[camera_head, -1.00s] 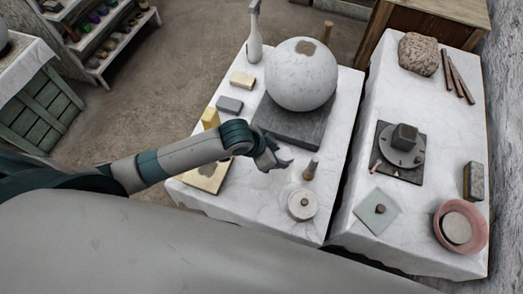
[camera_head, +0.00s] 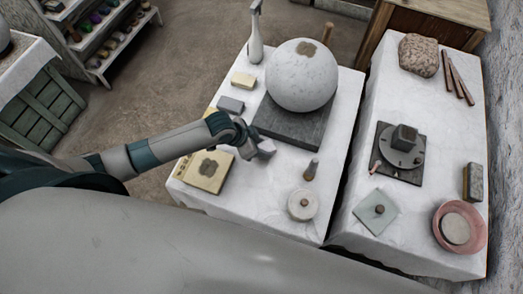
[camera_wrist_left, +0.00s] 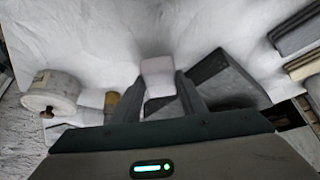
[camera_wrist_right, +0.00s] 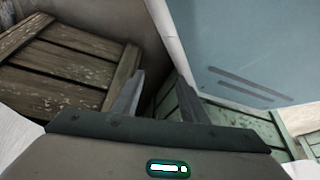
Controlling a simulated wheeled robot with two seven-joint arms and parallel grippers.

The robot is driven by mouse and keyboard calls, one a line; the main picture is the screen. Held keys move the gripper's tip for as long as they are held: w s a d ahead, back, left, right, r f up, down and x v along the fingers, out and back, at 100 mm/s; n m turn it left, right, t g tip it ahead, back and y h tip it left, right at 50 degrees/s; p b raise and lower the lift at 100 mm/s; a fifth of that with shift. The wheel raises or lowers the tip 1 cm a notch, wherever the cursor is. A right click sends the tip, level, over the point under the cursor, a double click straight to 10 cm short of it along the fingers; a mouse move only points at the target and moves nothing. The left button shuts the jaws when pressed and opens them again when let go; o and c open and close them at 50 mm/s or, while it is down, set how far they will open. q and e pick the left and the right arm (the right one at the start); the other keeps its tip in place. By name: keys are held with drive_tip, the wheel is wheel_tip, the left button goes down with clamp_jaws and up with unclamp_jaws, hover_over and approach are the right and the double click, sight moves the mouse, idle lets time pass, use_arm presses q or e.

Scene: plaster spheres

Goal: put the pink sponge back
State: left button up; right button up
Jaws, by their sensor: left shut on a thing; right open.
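My left gripper (camera_head: 256,148) is shut on a small pale pinkish block, the sponge (camera_head: 267,148), over the near table in front of the sphere's dark slab. In the left wrist view the sponge (camera_wrist_left: 158,72) sticks out beyond the fingertips (camera_wrist_left: 162,95). I cannot tell whether it touches the cloth. A cream block (camera_head: 243,80) and a grey block (camera_head: 230,104) lie in a row left of the slab. A yellow block (camera_head: 209,113) is mostly hidden behind my left arm. My right gripper (camera_wrist_right: 158,90) is open and empty, above wooden crates.
A speckled plaster sphere (camera_head: 301,75) rests on the dark slab (camera_head: 290,125). The cloth between book and pot is clear.

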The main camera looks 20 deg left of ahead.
use_arm(q)
wheel_tip(320, 180, down, 2)
drive_tip(key=shift+f, duration=0.65)
use_arm(e)
drive_tip(key=shift+s+d+f+g, duration=0.15)
drive_tip(key=shift+s+d, duration=0.05)
drive_tip(key=shift+s, duration=0.25)
drive_tip(key=shift+s+d+f+g, duration=0.15)
drive_tip(key=shift+s, duration=0.3)
use_arm(q)
drive_tip(key=shift+f, duration=0.1)
drive_tip(key=o, duration=0.9)
drive_tip(key=shift+o, duration=0.2)
use_arm(e)
drive_tip(key=shift+w+a+r, duration=0.15)
drive_tip(key=shift+w+r, duration=0.05)
drive_tip(key=shift+w, duration=0.3)
drive_tip(key=shift+s, duration=0.1)
